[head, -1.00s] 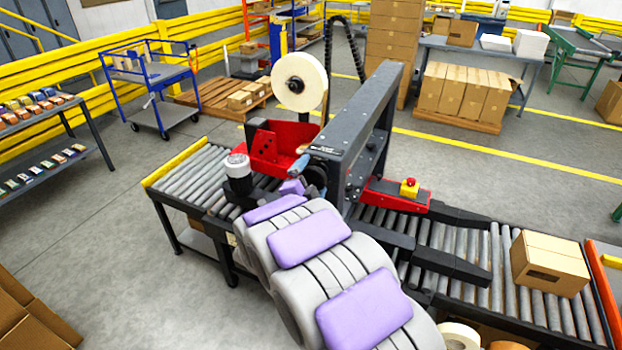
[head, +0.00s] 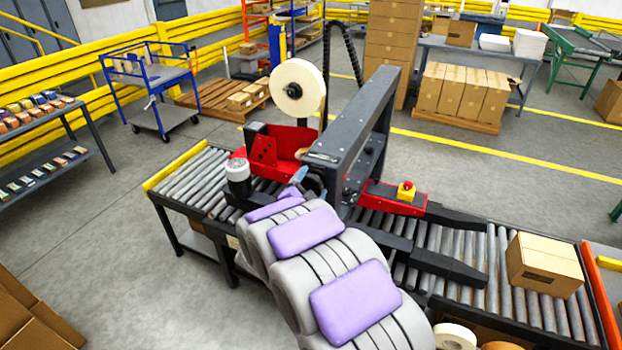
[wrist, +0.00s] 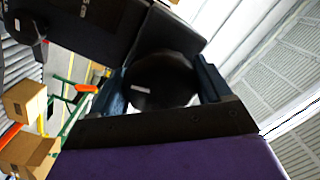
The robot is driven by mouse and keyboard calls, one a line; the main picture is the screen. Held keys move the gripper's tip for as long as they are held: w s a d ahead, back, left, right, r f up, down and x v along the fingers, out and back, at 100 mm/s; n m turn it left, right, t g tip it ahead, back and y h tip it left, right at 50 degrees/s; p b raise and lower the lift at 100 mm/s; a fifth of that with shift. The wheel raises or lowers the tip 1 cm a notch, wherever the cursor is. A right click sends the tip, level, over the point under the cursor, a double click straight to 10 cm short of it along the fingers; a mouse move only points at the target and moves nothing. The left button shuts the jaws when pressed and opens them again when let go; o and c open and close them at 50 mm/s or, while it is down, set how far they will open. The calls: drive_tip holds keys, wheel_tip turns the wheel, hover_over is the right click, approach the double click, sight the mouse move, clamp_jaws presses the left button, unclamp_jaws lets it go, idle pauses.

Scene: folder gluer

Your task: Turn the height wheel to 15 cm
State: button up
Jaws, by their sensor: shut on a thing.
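The height wheel (wrist: 165,82) is a dark round wheel with a small white mark on its face, seen in the wrist view. It sits below the end of the dark machine frame (wrist: 85,30). My gripper (wrist: 160,84) has its two blue-grey fingers on either side of the wheel, shut on it. In the head view my gripper (head: 298,176) is at the near side of the machine's dark beam (head: 350,118), mostly hidden behind my grey and purple arm. The wheel is hidden there. Pale marks on the frame are too small to read.
A roller conveyor (head: 185,181) runs through the machine, with a cardboard box (head: 545,263) at its right. A red part (head: 280,145) and a white-topped cylinder (head: 237,167) stand close left of my gripper. A tape reel (head: 298,88) is above.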

drive_tip(key=shift+f+n+p, duration=0.25)
drive_tip(key=shift+n+p, duration=0.15)
drive_tip(key=shift+n, duration=0.3)
drive_tip(key=o, duration=1)
drive_tip(key=shift+w+a, duration=0.1)
drive_tip(key=shift+a, duration=0.15)
drive_tip(key=shift+r, duration=0.1)
drive_tip(key=shift+s+a, duration=0.1)
drive_tip(key=shift+s, duration=0.55)
drive_tip(key=v, duration=1.6)
drive_tip(key=shift+a+b, duration=0.15)
drive_tip(key=shift+b, duration=0.15)
drive_tip(key=shift+s, duration=0.1)
